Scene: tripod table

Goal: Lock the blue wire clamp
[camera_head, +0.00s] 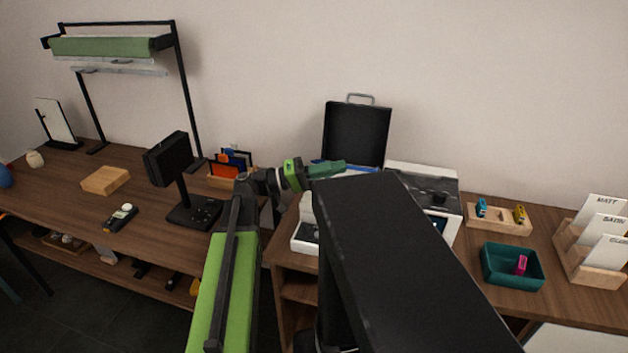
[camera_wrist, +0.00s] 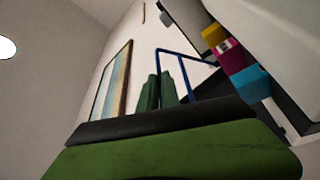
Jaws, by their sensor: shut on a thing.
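The blue wire clamp (camera_wrist: 180,54) shows in the wrist view as a thin blue frame standing up from the machine, beside a row of yellow, magenta and cyan blocks. My gripper (camera_wrist: 158,82) has its two dark green fingers shut on the near side of this frame, with the wire running between them. In the head view my gripper (camera_head: 338,168) reaches over the white machine in front of its raised black lid (camera_head: 356,135). There my arm hides most of the clamp.
A wooden holder (camera_head: 497,224) with blue and yellow pieces and a teal bin (camera_head: 497,277) with a pink piece lie further right. A card rack (camera_head: 590,262) is at the far right.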

